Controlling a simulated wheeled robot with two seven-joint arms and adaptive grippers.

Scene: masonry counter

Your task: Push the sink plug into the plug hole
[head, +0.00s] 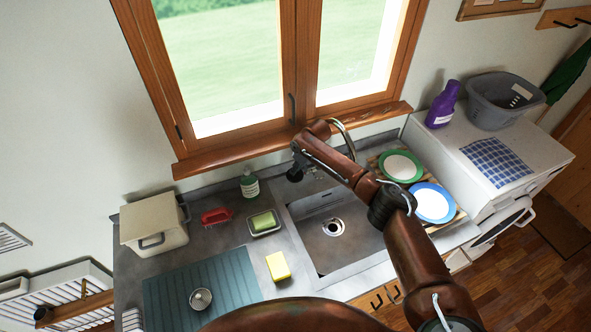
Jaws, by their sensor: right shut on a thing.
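The plug hole (333,228) is a pale ring with a dark centre in the floor of the grey sink (345,251). My right gripper (295,171) is at the far left rim of the sink, up and left of the hole and apart from it. It is shut on a small dark thing, which appears to be the sink plug; the fingers largely hide it and its shape is not clear. My right arm crosses the right part of the sink and covers some of it. My left gripper is not in view.
The tap (343,135) rises behind my right forearm. A soap bottle (249,185), red brush (216,217), green sponge in a dish (263,222), yellow sponge (278,266) and bread bin (154,226) stand left of the sink. Plates (434,203) are on the right.

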